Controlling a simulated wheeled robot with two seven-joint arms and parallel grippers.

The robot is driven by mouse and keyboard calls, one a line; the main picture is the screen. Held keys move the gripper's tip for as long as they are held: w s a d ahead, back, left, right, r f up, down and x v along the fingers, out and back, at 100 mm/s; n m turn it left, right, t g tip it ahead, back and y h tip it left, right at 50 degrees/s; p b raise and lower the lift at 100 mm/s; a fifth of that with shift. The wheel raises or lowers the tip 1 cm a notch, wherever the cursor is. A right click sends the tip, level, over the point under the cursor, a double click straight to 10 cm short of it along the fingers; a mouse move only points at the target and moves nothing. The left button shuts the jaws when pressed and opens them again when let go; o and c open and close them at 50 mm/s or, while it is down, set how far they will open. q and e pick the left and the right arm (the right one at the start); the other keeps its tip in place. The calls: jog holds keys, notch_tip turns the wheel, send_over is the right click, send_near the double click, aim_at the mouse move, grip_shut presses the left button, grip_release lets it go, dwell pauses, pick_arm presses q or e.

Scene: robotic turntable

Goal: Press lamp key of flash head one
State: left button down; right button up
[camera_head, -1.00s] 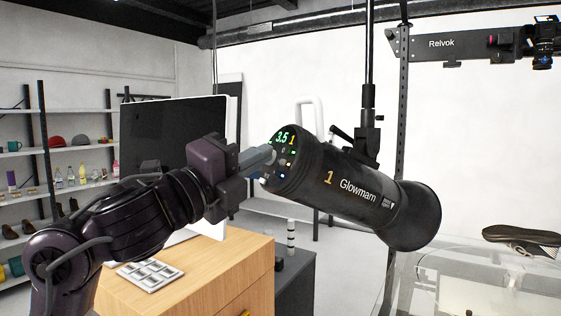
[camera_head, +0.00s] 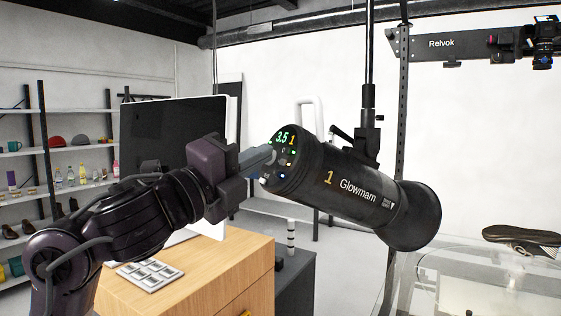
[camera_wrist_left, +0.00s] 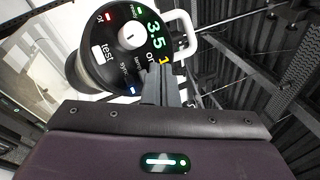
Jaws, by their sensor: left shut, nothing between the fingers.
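In the left wrist view the panel (camera_wrist_left: 105,55) shows a white knob, a "test" key, a "sync" label and a "lamp" label beside the fingers. My left gripper (camera_head: 272,153) is shut and empty, its tips at the panel; they also show in the wrist view (camera_wrist_left: 158,72). The fingers cover part of the panel near the lamp label. I cannot tell whether they touch.
A wooden cabinet (camera_head: 235,275) with a button pad (camera_head: 150,274) stands below my left arm. A dark monitor (camera_head: 165,135) is behind the arm. A clear round table (camera_head: 480,275) with a shoe (camera_head: 520,238) is at the right. A camera rail (camera_head: 460,45) is above it.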

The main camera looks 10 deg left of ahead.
pick_arm(q)
jog(key=shift+w+d+f, duration=0.1)
jog(key=shift+d, duration=0.05)
jog(key=shift+w+d, duration=0.15)
jog(key=shift+d, duration=0.05)
jog(key=shift+w+d+f+b, duration=0.25)
jog(key=shift+d+f+b, duration=0.05)
jog(key=shift+b, duration=0.2)
dwell(0.6)
jog(key=shift+a+r, duration=0.1)
jog(key=shift+r, duration=0.05)
jog(key=shift+s+a+r+p, duration=0.25)
jog(key=shift+s+a+p, duration=0.2)
jog(key=shift+s+a, duration=0.1)
jog(key=shift+s+a+r+p, duration=0.6)
jog(key=shift+s+a, duration=0.25)
jog(key=shift+a, duration=0.2)
jog(key=shift+s+a+r+p, duration=0.5)
jog(key=shift+s+a+r, duration=0.25)
jog(key=shift+a, duration=0.3)
